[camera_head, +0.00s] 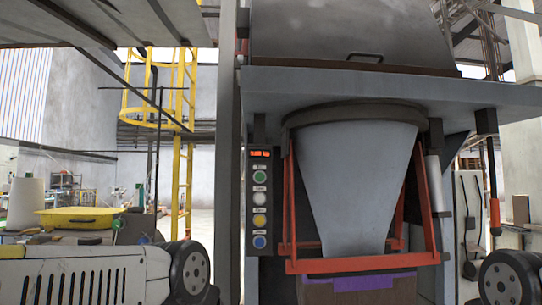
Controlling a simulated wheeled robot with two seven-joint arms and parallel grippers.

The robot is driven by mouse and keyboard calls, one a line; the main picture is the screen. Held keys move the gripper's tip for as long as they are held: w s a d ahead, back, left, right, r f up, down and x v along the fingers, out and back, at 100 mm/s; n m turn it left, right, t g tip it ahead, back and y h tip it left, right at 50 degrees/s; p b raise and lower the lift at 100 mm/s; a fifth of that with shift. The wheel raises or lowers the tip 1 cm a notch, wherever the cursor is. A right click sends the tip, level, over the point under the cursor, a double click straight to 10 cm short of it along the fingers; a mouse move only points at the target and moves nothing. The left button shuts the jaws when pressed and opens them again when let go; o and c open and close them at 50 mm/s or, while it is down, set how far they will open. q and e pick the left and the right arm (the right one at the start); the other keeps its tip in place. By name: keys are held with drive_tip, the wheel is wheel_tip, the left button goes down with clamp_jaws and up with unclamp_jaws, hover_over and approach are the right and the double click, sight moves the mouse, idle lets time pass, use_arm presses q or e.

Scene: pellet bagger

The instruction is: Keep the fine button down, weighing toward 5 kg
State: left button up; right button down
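A narrow control panel (259,200) stands left of the chute. It has a red-lit display (260,154) at its top; the digits are too small to read. Below are a green button (260,176), a white button (260,198), a yellow button (259,220) and a blue button (259,242). Their labels are unreadable, so I cannot tell which is fine. A grey tapered chute (355,185) hangs inside a red frame (360,263). Below it shows the top of a brown item (320,292) with a purple patch (375,281). Neither gripper shows; only my arm links are at the lower corners.
A grey post (228,150) rises just left of the panel. A yellow tray (80,217) and a white cone-shaped spool (25,203) are on a cluttered bench at left. A yellow caged ladder (180,130) stands behind. The space directly before the panel looks clear.

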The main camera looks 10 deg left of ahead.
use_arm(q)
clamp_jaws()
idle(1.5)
